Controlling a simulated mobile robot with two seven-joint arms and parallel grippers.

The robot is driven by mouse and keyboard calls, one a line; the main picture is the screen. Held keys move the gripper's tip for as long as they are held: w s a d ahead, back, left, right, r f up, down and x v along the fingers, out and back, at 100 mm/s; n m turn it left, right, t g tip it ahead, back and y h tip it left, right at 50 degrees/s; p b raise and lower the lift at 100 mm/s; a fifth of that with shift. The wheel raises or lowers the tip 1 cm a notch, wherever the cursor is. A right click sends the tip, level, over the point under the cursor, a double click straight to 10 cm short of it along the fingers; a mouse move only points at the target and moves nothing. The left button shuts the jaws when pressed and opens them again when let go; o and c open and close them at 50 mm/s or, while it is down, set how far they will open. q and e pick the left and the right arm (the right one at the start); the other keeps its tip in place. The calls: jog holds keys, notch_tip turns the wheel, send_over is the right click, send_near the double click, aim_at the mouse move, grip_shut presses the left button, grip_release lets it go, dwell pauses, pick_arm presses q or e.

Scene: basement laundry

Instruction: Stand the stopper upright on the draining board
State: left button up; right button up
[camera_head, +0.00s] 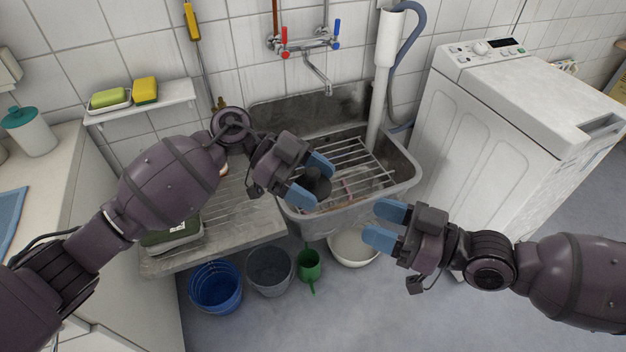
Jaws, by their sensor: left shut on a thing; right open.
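My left gripper (313,179) is shut on a dark, rounded stopper (319,184), which shows between and just beyond the blue fingertips. It is held over the left part of the sink, in front of the wire rack. The fingers hide part of the stopper, and I cannot tell its tilt. The grey ribbed draining board (245,217) lies left of the sink, partly hidden under my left arm. My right gripper (384,224) is open and empty, in front of the sink's right corner.
A wire rack (352,165) spans the sink (402,180). A blue bucket (215,287), grey bucket (270,270), green watering can (309,265) and pale basin (352,247) stand below. A washing machine (490,130) is at right.

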jog(key=s+f+m+t+h, duration=0.4)
jog(key=s+f+m+t, duration=0.15)
jog(key=f+m, duration=0.25)
jog(key=s+d+f+m+g+h, duration=0.1)
jog(key=s+d+f+h, duration=0.2)
jog(key=d+f+h, duration=0.3)
jog(key=s+d+f+g+h, duration=0.2)
jog(key=d+f+h, duration=0.3)
jog(key=d+f, duration=0.3)
notch_tip(320, 180, down, 2)
jog(key=shift+s+d+f+m+h, duration=0.1)
jog(key=shift+s+d+m+h, duration=0.3)
jog(key=shift+s, duration=0.05)
jog(key=shift+s, duration=0.1)
